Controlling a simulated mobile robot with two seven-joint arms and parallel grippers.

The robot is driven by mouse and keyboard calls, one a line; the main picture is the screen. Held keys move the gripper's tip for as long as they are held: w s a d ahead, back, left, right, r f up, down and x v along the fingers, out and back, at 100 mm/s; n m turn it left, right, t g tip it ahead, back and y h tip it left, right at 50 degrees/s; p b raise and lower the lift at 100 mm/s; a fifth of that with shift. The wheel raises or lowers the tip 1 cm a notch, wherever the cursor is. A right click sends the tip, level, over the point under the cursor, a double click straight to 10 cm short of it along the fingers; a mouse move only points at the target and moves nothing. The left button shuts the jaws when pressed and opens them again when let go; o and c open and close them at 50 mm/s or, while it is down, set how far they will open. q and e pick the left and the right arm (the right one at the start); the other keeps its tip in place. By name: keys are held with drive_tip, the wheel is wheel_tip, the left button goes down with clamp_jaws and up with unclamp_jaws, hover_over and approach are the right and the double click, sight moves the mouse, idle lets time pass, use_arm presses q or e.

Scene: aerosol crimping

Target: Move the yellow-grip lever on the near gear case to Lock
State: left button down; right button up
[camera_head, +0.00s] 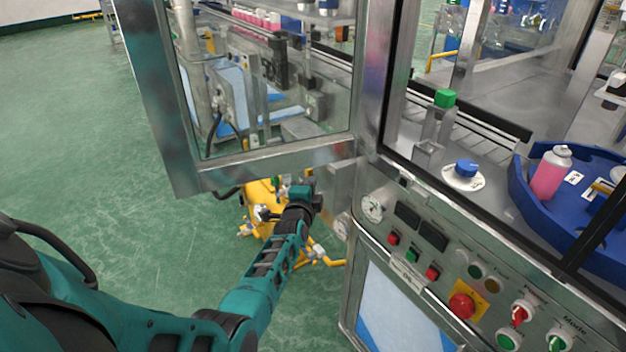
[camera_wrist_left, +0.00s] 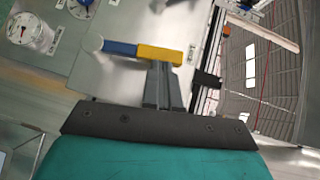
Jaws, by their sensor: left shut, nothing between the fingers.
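In the left wrist view a lever with a yellow grip (camera_wrist_left: 160,54) and a blue section (camera_wrist_left: 119,48) at its left end lies nearly level across a grey metal panel (camera_wrist_left: 110,78). My left gripper (camera_wrist_left: 162,75) is shut and empty, with its fingertips right at the underside of the yellow grip in the picture; I cannot tell whether they touch. In the head view my left gripper (camera_head: 304,195) is beside the machine's left side, below the framed glass door. The lever cannot be made out there. No Lock marking is legible. My right gripper is not in view.
The open glass door (camera_head: 270,160) hangs above my left forearm. A yellow machine part (camera_head: 262,205) stands low behind the gripper. Green floor at left is clear.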

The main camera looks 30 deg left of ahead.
use_arm(q)
drive_tip(key=a, duration=0.1)
drive_tip(key=w+a, duration=0.1)
drive_tip(key=shift+w+a+r+b, duration=0.15)
drive_tip(key=shift+a+b, duration=0.2)
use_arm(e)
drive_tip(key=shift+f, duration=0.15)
use_arm(q)
drive_tip(key=shift+a+r, duration=0.15)
idle(0.4)
